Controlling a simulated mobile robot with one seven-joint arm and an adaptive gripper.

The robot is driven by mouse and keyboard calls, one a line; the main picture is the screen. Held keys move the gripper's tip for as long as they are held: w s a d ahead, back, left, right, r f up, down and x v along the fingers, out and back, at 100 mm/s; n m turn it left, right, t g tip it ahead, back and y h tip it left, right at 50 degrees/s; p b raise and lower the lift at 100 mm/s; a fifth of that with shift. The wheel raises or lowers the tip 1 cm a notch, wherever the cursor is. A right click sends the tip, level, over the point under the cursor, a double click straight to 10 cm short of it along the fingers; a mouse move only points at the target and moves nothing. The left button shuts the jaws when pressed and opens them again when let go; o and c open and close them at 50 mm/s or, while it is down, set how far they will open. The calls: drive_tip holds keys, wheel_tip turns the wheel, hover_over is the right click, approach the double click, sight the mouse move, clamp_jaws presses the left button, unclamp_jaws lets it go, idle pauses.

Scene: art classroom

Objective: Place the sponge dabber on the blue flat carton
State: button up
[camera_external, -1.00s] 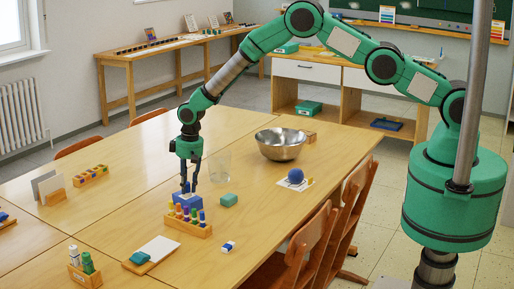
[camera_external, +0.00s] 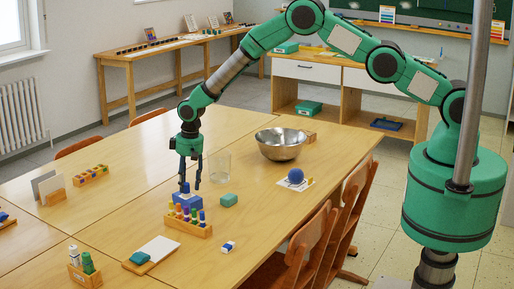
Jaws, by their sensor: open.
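The blue flat carton (camera_external: 186,201) lies on the near table, just behind a wooden rack of coloured bottles that partly hides it. A small blue piece (camera_external: 184,188), which looks like the sponge dabber, shows on top of the carton, partly hidden by a finger. My gripper (camera_external: 190,184) points down over the carton with its fingers apart. It is open, and its fingertips are close to the small piece. I cannot tell whether a finger touches it.
The bottle rack (camera_external: 188,226) stands right in front of the carton. A metal bowl (camera_external: 281,144) and a blue ball (camera_external: 296,175) are farther right.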

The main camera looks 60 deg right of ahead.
wheel_tip(320, 180, up, 11)
drive_tip(key=s, duration=0.1)
drive_tip(key=shift+d, duration=0.3)
idle(0.9)
drive_tip(key=s+d+r+t, duration=0.1)
drive_tip(key=s+d+r, duration=0.25)
drive_tip(key=r, duration=0.65)
drive_tip(key=s+d+r, duration=0.3)
drive_tip(key=d+r, duration=0.1)
drive_tip(key=r, duration=0.5)
drive_tip(key=s+d+r+t, duration=0.1)
drive_tip(key=s+d+r, duration=0.3)
drive_tip(key=s+r, duration=0.35)
drive_tip(key=s+d+r, duration=0.4)
drive_tip(key=s+r, duration=0.2)
drive_tip(key=r, duration=0.3)
drive_tip(key=s+d+r+t, duration=0.1)
drive_tip(key=s+d+r, duration=0.25)
drive_tip(key=s, duration=0.55)
drive_tip(key=s+d+r, duration=0.3)
drive_tip(key=s+r, duration=0.1)
drive_tip(key=s, duration=0.4)
drive_tip(key=s+d+f, duration=0.1)
drive_tip(key=s+d, duration=0.1)
drive_tip(key=s, duration=0.8)
drive_tip(key=s+d+f+t, duration=0.1)
drive_tip(key=s+d, duration=0.1)
drive_tip(key=s, duration=0.8)
drive_tip(key=shift+f+m+t+h, duration=0.2)
drive_tip(key=shift+m+t+h, duration=0.1)
